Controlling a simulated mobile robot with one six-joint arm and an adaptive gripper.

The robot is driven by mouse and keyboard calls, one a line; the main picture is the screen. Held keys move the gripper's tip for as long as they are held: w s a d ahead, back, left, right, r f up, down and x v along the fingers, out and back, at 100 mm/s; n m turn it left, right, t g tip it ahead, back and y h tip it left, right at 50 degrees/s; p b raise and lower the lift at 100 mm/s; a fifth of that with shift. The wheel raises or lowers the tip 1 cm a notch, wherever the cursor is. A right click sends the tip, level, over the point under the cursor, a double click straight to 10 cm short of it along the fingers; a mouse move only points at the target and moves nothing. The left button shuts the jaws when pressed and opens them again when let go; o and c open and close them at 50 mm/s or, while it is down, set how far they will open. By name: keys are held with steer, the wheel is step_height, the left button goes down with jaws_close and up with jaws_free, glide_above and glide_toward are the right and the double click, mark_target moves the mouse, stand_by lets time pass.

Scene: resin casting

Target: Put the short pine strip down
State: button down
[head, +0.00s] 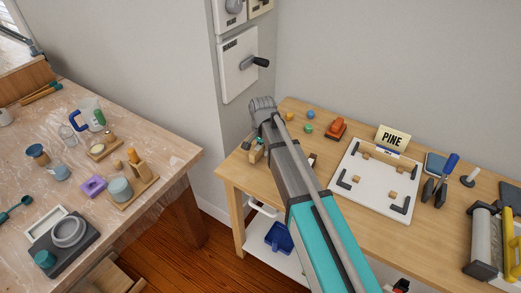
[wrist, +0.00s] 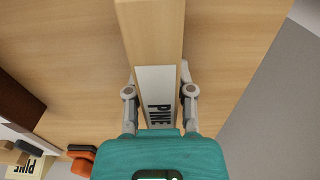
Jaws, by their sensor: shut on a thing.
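The short pine strip (wrist: 150,35) is pale wood with a white label reading PINE. In the wrist view it runs from between my fingers to the top edge. My gripper (wrist: 158,82) is shut on it, with one finger on each side. In the head view a small part of the strip (head: 257,154) seems to show at the left end of the wooden bench (head: 232,174), beside my arm. My arm hides most of the gripper there. I cannot tell whether the strip touches the bench top.
On the bench stand an orange tool (head: 336,129), a PINE sign (head: 393,139) and a white board (head: 375,190) with dark corner brackets and small wood blocks. A blue-handled tool (head: 447,170) is farther right. A cluttered, film-covered table (head: 150,150) stands left, across a floor gap.

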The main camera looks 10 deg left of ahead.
steer(key=shift+s+d+f+b, duration=0.2)
steer(key=shift+s+f+b, duration=0.15)
steer(key=shift+s+b, duration=0.15)
steer(key=c, duration=0.8)
jaws_free()
steer(key=shift+w, duration=0.1)
steer(key=o, duration=0.3)
steer(key=shift+w+a+f, duration=0.15)
steer(key=shift+w+f, duration=0.05)
steer(key=shift+f, duration=0.2)
steer(key=shift+r, duration=0.15)
steer(key=shift+w+r, duration=0.15)
steer(key=shift+r+p, duration=0.15)
steer(key=shift+p, duration=0.2)
step_height(320, 180, up, 13)
steer(key=p, duration=1.2)
steer(key=shift+a+p, duration=0.1)
steer(key=shift+p, duration=0.25)
